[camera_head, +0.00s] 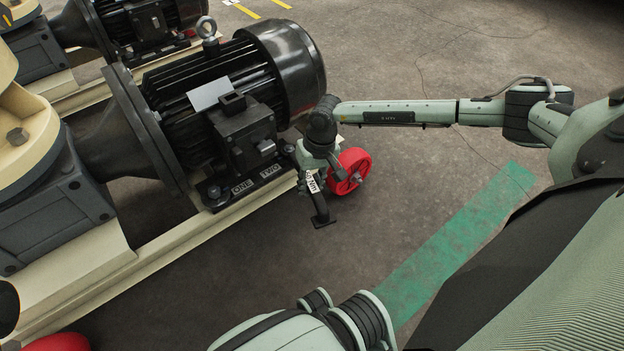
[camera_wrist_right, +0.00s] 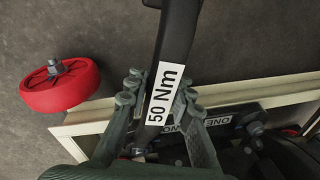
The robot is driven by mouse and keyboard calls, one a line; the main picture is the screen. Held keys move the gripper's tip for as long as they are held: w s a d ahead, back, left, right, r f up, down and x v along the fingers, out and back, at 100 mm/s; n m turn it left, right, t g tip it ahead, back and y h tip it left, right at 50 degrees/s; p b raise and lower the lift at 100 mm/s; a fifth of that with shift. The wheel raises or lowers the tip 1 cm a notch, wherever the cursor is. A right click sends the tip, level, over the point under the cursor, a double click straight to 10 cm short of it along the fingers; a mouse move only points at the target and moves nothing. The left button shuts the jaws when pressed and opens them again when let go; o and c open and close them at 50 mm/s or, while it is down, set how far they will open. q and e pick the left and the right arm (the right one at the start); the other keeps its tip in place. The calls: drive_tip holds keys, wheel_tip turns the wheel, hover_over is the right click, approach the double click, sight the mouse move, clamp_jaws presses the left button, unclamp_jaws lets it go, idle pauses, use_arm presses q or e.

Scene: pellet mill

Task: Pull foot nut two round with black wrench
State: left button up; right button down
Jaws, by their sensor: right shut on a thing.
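My right gripper (camera_head: 316,165) is shut on the black wrench (camera_head: 320,207), beside the foot of the motor. In the right wrist view the fingers (camera_wrist_right: 160,102) close around the wrench bar (camera_wrist_right: 178,35), which carries a white "50 Nm" label (camera_wrist_right: 164,92). The free handle end sticks out over the floor. The foot plate shows labels ONE (camera_head: 242,187) and TWO (camera_head: 271,171); in the wrist view my fingers partly cover TWO. My left gripper is out of view.
The black motor (camera_head: 225,95) stands on a cream base frame (camera_head: 155,255). A red wheel (camera_head: 348,172) is close beside my right gripper; it also shows in the wrist view (camera_wrist_right: 60,90). The concrete floor (camera_head: 430,100) is open to the right, with a green stripe (camera_head: 455,240).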

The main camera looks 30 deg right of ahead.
drive_tip(key=shift+w+a+m, duration=0.3)
drive_tip(key=shift+a+m, duration=0.4)
drive_tip(key=shift+a, duration=0.2)
drive_tip(key=shift+r, duration=0.1)
drive_tip(key=shift+w+a+m, duration=0.3)
drive_tip(key=shift+a+m, duration=0.15)
drive_tip(key=shift+a, duration=0.15)
drive_tip(key=shift+w+a+m, duration=0.25)
drive_tip(key=shift+a+m, duration=0.2)
drive_tip(key=shift+a, duration=0.1)
drive_tip(key=shift+w+a+m, duration=0.6)
drive_tip(key=shift+a+m, duration=0.2)
drive_tip(key=shift+a, duration=0.1)
drive_tip(key=shift+s+d+n, duration=0.2)
drive_tip(key=shift+d+n, duration=0.2)
drive_tip(key=shift+d, duration=0.1)
